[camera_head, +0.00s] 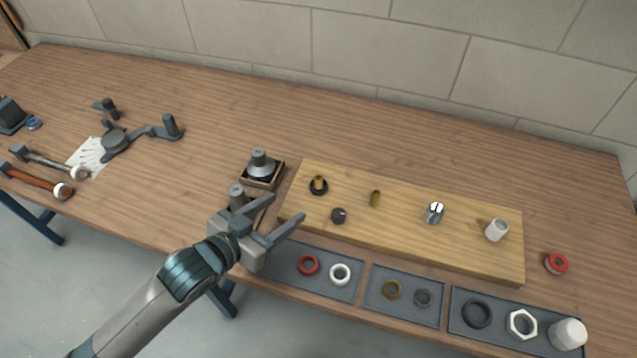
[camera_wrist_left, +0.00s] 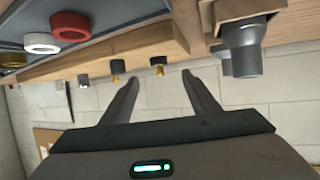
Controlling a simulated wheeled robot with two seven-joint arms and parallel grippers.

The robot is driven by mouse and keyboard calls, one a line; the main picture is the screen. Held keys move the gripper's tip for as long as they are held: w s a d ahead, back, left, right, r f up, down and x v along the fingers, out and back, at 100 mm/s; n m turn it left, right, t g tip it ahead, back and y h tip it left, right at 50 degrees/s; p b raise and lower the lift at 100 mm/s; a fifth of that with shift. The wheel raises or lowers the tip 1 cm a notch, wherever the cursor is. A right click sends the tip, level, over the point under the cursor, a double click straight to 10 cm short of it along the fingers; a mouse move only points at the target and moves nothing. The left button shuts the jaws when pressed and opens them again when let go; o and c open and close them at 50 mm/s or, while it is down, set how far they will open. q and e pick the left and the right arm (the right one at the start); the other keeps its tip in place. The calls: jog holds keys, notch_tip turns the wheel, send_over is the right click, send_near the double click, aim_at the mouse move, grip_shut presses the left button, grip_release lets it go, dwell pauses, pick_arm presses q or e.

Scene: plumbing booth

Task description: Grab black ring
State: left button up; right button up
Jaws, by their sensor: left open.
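A thick black ring (camera_head: 477,313) lies flat in the right compartment tray at the table's front. Another black ring (camera_head: 318,187) sits around the base of a brass fitting at the left end of the wooden board. My left gripper (camera_head: 288,206) is open and empty, near the board's left front corner. Its open fingers also show in the left wrist view (camera_wrist_left: 160,80), with nothing between them. It is close to the board's fittings and well left of the ring in the tray. My right gripper is not in view.
The wooden board (camera_head: 400,240) carries several fittings. Grey fittings (camera_head: 260,164) stand left of the board. The table behind is clear.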

pick_arm(q)
jog(key=p, duration=0.1)
send_near(316, 186)
jog(key=shift+w+d+f, duration=0.2)
jog(key=shift+w+f, duration=0.25)
jog(key=shift+w, duration=0.05)
jog(key=shift+w+d+f, duration=0.25)
jog(key=shift+w+f, duration=0.2)
jog(key=shift+f, duration=0.05)
jog(key=shift+w+d+f+p, duration=0.3)
jog(key=shift+w+d+f, duration=0.05)
jog(key=shift+w, duration=0.1)
jog(key=shift+w+d+r+p, duration=0.1)
jog(key=shift+w+d+p, duration=0.3)
jog(key=shift+w+p, duration=0.1)
jog(key=x, duration=0.1)
jog(key=p+x, duration=0.1)
jog(key=shift+w+d, duration=0.3)
jog(key=shift+d, duration=0.1)
jog(key=shift+w+d+f+p, duration=0.3)
jog(key=shift+w, duration=0.15)
jog(key=c, duration=1.1)
